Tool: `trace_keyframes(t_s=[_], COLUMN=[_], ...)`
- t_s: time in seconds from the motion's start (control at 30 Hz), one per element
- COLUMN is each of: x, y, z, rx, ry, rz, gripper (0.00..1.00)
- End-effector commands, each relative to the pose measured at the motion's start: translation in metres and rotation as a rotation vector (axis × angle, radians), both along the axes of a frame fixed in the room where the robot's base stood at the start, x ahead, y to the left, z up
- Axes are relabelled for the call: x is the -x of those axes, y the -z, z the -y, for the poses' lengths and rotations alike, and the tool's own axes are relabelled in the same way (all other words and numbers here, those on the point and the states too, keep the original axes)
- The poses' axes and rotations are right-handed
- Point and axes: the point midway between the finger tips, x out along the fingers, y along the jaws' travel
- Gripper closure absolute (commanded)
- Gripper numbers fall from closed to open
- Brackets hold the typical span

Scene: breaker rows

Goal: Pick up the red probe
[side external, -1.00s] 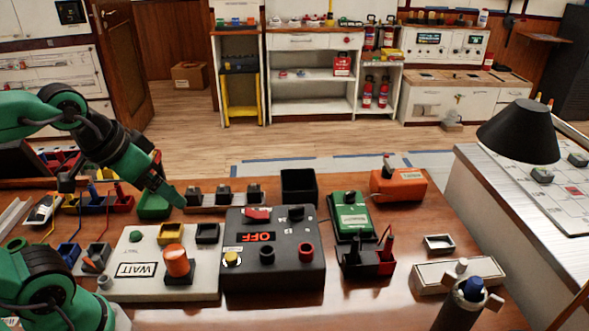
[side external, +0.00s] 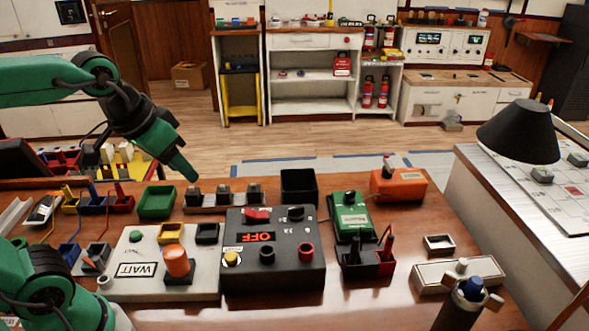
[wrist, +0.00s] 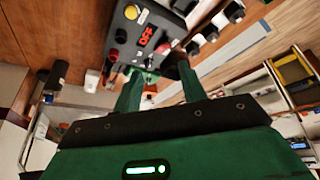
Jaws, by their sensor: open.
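A red probe (side external: 388,243) stands upright in the red compartment of a small black-and-red holder (side external: 352,270), right of the black OFF panel in the side view. A dark probe stands in the holder's black compartment. My gripper (side external: 190,176) hangs above the back left of the table, well left of the probe and higher than it. In the wrist view my gripper (wrist: 158,70) shows two green fingers apart with nothing between them. I cannot make out the red probe in the wrist view.
The black OFF panel (side external: 275,275) and the WAIT board (side external: 125,250) fill the middle. A green meter (side external: 350,217) stands behind the holder. A black bin (side external: 299,187) and a green tray (side external: 156,203) are at the back. Some tabletop is bare right of the holder.

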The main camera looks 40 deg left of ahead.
Motion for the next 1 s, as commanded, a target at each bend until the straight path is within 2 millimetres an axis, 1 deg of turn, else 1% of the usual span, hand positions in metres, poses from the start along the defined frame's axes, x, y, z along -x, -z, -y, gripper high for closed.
trace_keyframes(t_s=[0.03,0.2,0.3,0.5,0.77,1.0], x=[-0.01,-0.044,-0.064,-0.104,-0.154,-0.195], y=[-0.004,-0.016,-0.021,-0.025,-0.019,-0.001], z=[0.004,0.02,0.03,0.053,0.089,0.128], rx=[0.004,0.016,0.023,0.032,0.037,0.035], ry=[0.004,0.008,0.009,0.012,0.013,0.014], rz=[-0.015,-0.056,-0.08,-0.128,-0.189,-0.246], gripper=[0.59,0.59,0.59,0.59,0.59,0.59])
